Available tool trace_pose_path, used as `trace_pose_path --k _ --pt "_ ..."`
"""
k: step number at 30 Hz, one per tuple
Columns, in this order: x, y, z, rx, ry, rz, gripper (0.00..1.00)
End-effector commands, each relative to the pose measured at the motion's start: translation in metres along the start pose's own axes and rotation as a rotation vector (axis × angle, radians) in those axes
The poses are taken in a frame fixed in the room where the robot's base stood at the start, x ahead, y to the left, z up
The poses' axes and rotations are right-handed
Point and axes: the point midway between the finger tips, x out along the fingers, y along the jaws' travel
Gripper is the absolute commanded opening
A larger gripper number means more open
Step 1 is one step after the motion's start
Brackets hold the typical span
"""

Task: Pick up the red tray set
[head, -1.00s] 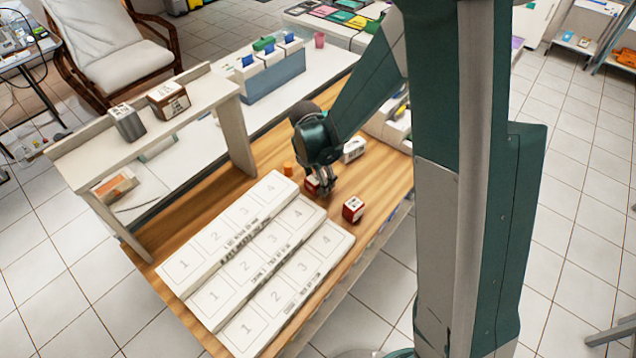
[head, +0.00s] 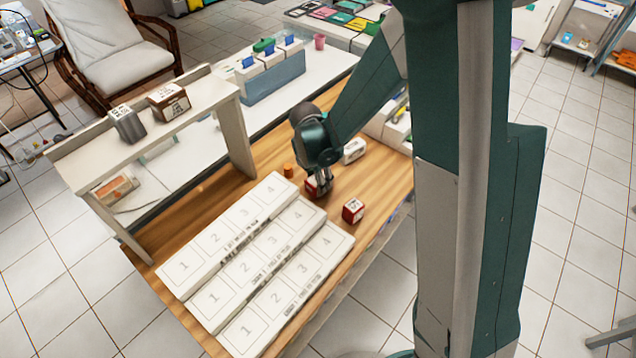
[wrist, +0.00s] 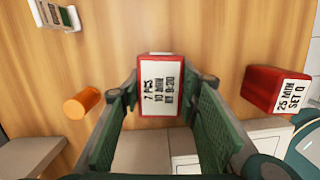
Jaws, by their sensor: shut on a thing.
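A red block with a white label reading "7 PCS 10 MIN" and a time (wrist: 160,84) sits between the fingers of my gripper (wrist: 165,100) in the wrist view. In the head view my gripper (head: 321,184) points down at the wooden tabletop, shut on this red block (head: 310,188), which the fingers partly hide. I cannot tell whether the block is off the table. A second red block (head: 353,211) stands apart to the right; in the wrist view it (wrist: 276,90) reads "25 MIN SET Q".
White stepped racks with numbered squares (head: 240,268) lie left of my gripper. An orange cylinder (head: 288,170) and a white block (head: 354,150) stand nearby on the wooden table (head: 380,187). A raised shelf (head: 140,135) holds a grey and a brown block.

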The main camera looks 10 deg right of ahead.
Motion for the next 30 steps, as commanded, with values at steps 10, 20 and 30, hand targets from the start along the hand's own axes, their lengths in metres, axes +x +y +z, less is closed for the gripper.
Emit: trace_pose_path --k 10,20,30 --pt "-0.013 0.000 0.002 0.000 0.000 0.000 0.17" --pt "-0.053 0.000 0.008 0.000 0.000 0.000 0.17" --pt "-0.091 0.000 0.014 0.000 0.000 0.000 0.17"
